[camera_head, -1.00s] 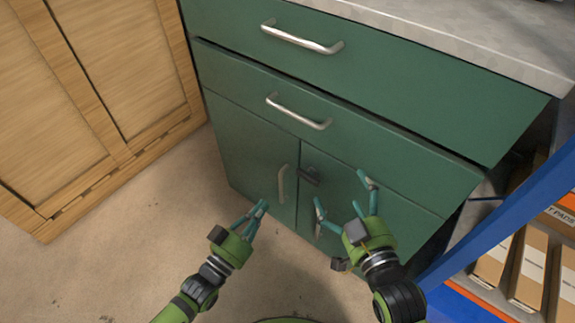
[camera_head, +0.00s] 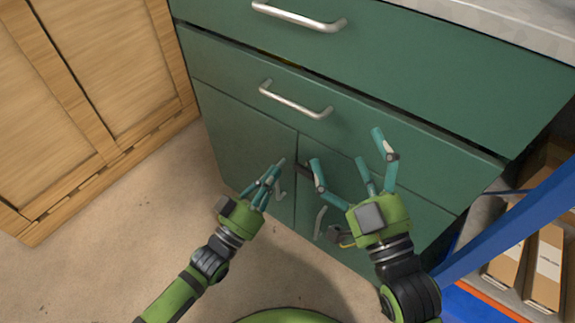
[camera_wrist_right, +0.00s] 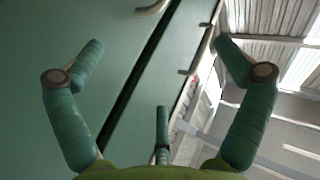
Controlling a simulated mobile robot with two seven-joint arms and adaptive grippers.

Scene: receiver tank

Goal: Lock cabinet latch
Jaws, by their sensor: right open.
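The green cabinet (camera_head: 235,135) has two lower doors that meet at a vertical seam. The dark latch (camera_head: 304,168) sits at the top of this seam, partly hidden by my right gripper's finger; its exact position cannot be read. My left gripper (camera_head: 274,178) is in front of the left door, left of the latch, with its fingers close together and partly covering that door's handle (camera_head: 281,192). My right gripper (camera_head: 350,160) is open and empty in front of the right door, its left finger close to the latch. Its spread fingers also show in the right wrist view (camera_wrist_right: 160,75).
Two drawers with metal handles (camera_head: 295,102) are above the doors. The right door's handle (camera_head: 319,220) is below the latch. A wooden cabinet (camera_head: 75,110) stands at left. A blue rack post (camera_head: 515,225) and boxes (camera_head: 545,265) are at right. The floor (camera_head: 130,255) is clear.

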